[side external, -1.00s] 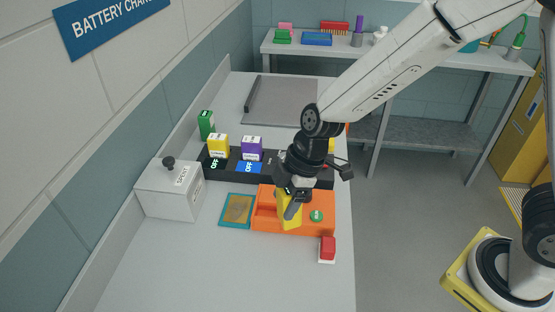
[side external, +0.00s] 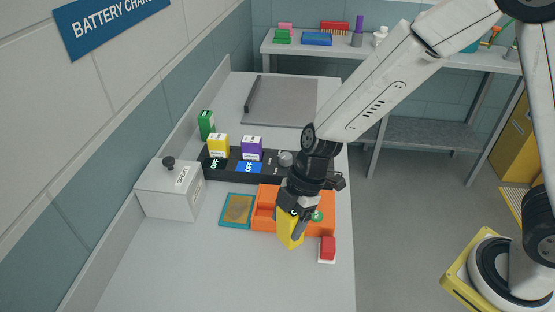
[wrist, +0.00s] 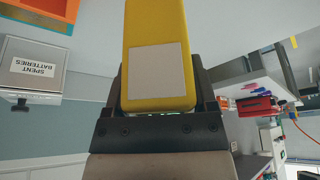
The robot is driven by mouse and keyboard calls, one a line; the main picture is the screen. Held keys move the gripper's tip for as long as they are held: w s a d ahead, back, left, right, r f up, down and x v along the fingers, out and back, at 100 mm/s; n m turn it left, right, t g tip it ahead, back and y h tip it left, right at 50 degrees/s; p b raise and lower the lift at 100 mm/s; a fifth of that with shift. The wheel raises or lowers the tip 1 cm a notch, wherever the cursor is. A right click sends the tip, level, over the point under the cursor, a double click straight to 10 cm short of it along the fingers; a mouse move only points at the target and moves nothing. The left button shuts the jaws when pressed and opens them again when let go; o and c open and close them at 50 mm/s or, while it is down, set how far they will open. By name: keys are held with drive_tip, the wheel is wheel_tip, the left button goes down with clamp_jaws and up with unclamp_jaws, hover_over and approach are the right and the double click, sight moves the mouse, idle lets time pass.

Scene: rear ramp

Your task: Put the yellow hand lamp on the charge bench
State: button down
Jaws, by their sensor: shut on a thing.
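The yellow hand lamp (side external: 290,229) is held in my gripper (side external: 299,205), over the front part of the orange tray (side external: 265,212) in the side view. Its lower end hangs down past the tray's front edge, and I cannot tell whether it touches anything. In the wrist view the lamp (wrist: 157,25) is a yellow body with a pale blank label, gripped between my jaws (wrist: 160,115); its far end runs out of frame. The long pale bench (side external: 180,272) under the battery sign lies below.
A teal-edged pad (side external: 238,210) and a grey spent-batteries box (side external: 170,190) lie left. A black charger strip (side external: 230,168) with yellow and purple batteries is behind. The bench's front left is clear.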

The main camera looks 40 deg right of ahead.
sight(288, 240)
drive_tip(key=shift+f, duration=1.55)
drive_tip(key=shift+f, duration=0.1)
drive_tip(key=shift+f, duration=1.65)
drive_tip(key=shift+f, duration=0.2)
unclamp_jaws()
drive_tip(key=shift+r, duration=0.15)
drive_tip(key=v, duration=1.2)
drive_tip(key=shift+d, duration=0.1)
